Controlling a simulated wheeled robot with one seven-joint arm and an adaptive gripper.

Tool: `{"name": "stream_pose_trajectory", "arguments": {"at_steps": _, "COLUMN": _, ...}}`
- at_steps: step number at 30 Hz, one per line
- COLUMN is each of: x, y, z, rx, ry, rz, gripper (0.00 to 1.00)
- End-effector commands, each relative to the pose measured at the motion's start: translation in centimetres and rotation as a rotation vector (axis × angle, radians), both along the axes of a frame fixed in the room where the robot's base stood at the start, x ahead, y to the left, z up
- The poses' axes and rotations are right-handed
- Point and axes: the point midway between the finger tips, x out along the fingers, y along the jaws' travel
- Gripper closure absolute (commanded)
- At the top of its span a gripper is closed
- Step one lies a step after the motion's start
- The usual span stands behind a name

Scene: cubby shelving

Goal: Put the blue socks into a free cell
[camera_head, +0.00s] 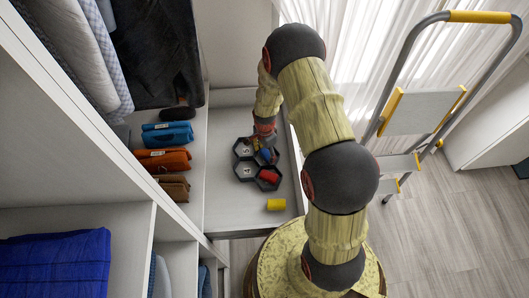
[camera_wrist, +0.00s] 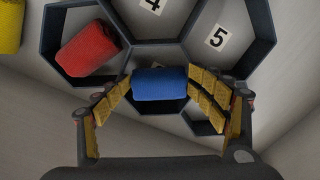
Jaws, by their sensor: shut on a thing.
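The blue socks (camera_wrist: 160,83) are a small roll between the two yellow-padded fingers of my gripper (camera_wrist: 160,92) in the wrist view. My gripper is shut on them. They sit over a lower cell of the dark hexagonal organizer (camera_wrist: 137,60); how high above its floor I cannot tell. A red roll (camera_wrist: 88,48) lies in the left cell. The cell labelled 4 (camera_wrist: 165,22) and the cell labelled 5 (camera_wrist: 232,28) look empty. In the head view, my gripper (camera_head: 264,143) reaches down to the organizer (camera_head: 256,166), and the blue socks (camera_head: 267,155) show only partly.
A yellow roll (camera_head: 276,204) lies on the bare drawer floor (camera_head: 233,212) beside the organizer. Folded blue (camera_head: 168,134), orange (camera_head: 164,160) and brown clothes (camera_head: 174,187) are at the left. The drawer's walls surround the organizer. A stepladder (camera_head: 410,110) stands at the right.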

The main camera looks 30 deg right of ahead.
Motion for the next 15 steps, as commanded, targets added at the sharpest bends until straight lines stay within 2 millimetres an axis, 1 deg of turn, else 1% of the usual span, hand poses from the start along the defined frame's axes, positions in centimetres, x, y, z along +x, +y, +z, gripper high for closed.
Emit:
{"name": "stream_pose_trajectory", "arguments": {"at_steps": 1, "x": -0.75, "y": 0.15, "z": -0.48, "rx": 0.003, "ry": 0.016, "rz": 0.0, "gripper": 0.31}}
{"name": "stream_pose_trajectory", "arguments": {"at_steps": 7, "x": -0.68, "y": 0.16, "z": -0.35, "rx": 0.003, "ry": 0.015, "rz": 0.0, "gripper": 0.21}}
{"name": "stream_pose_trajectory", "arguments": {"at_steps": 15, "x": -0.39, "y": 0.11, "z": -0.11, "rx": 0.002, "ry": 0.008, "rz": 0.001, "gripper": 0.21}}
